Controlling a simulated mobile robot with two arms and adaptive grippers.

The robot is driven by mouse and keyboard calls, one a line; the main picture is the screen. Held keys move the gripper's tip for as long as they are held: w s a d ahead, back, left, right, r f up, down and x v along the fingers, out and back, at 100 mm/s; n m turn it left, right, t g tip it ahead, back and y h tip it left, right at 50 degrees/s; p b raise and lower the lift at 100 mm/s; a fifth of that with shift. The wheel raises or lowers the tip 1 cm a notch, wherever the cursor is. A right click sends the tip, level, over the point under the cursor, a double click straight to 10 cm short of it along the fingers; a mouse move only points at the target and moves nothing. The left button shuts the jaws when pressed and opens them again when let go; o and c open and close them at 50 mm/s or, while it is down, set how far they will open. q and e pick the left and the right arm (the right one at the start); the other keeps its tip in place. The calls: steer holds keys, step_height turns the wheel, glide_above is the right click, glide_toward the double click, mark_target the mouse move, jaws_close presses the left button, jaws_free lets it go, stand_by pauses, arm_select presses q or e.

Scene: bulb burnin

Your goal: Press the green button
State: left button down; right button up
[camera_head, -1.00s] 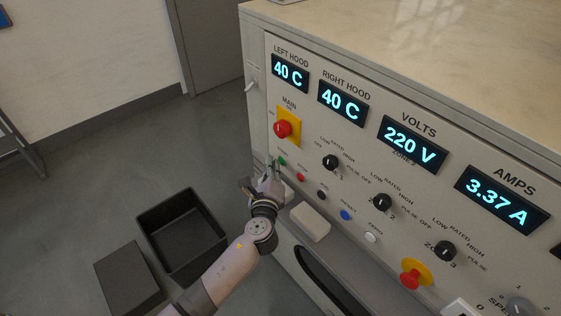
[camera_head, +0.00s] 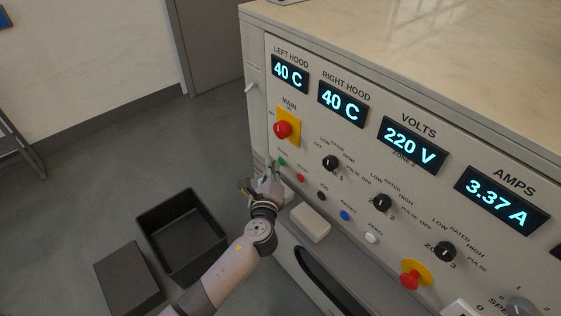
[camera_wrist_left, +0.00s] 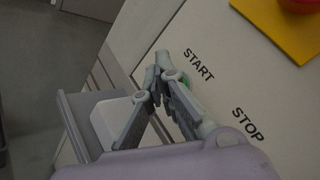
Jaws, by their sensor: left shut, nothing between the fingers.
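The green button (camera_head: 282,162) sits on the front panel below the red main switch, at the left end of a row of small buttons. In the left wrist view the green button (camera_wrist_left: 186,78) shows as a small green edge under the START label, mostly hidden behind the fingers. My left gripper (camera_head: 271,165) is shut and empty, its fingertips close beside the green button; in the left wrist view its tips (camera_wrist_left: 160,62) are together near it. I cannot tell if they touch it. My right gripper is not in view.
A red button (camera_head: 300,177) is just right of the green one. The red main switch (camera_head: 283,129) on its yellow plate is above. A pale block (camera_head: 310,222) lies on the ledge below. An open black bin (camera_head: 182,238) and a dark box (camera_head: 129,279) stand on the floor.

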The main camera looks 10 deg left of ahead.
arm_select(q)
steer(key=shift+s+a, duration=0.3)
steer(key=shift+s, duration=0.05)
steer(key=shift+s+a+p, duration=0.25)
steer(key=shift+s+a, duration=0.5)
steer(key=shift+s, duration=0.25)
steer(key=shift+s+a+p, duration=0.25)
steer(key=shift+s+a, duration=0.5)
steer(key=shift+s, duration=0.2)
